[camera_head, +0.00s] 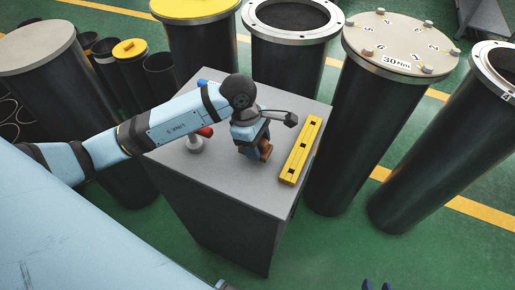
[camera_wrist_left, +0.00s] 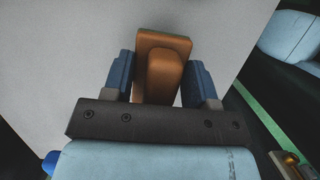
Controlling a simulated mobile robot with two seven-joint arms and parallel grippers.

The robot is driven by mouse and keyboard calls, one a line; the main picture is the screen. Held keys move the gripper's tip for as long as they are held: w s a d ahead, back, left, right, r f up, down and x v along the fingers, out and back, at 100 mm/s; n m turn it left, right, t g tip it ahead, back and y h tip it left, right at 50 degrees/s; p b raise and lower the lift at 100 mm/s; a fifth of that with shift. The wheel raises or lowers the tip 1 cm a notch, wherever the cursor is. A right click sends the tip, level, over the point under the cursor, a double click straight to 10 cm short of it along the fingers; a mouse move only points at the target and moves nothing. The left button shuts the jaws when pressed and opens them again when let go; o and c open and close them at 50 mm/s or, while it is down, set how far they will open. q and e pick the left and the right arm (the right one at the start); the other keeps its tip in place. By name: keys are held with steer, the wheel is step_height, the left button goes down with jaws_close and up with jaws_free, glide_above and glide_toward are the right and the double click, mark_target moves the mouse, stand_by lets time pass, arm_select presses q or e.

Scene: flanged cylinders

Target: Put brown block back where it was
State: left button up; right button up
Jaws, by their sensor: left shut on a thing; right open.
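The brown block (camera_wrist_left: 163,45) is between the two blue fingers of my left gripper (camera_wrist_left: 162,80), which is shut on it. In the head view my left gripper (camera_head: 254,146) points down over the grey table top, and a bit of the brown block (camera_head: 265,152) shows at its lower right side. The gripper hides the rest of the block. I cannot tell whether the block touches the table. Two dark blue fingertips of my right gripper (camera_head: 377,286) show apart at the bottom edge, over the green floor, with nothing between them.
A yellow bar with square holes (camera_head: 301,150) lies on the grey table (camera_head: 235,187), right of the left gripper. A white stand with a red part (camera_head: 195,145) is to the left. Tall dark flanged cylinders (camera_head: 365,130) surround the table. The table's front area is clear.

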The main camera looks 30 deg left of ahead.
arm_select(q)
step_height(320, 180, down, 3)
steer(key=shift+r, duration=0.15)
steer(key=shift+f, duration=0.3)
steer(key=o, duration=0.5)
steer(key=shift+f, duration=0.1)
steer(key=shift+c, duration=0.2)
steer(key=o, duration=0.4)
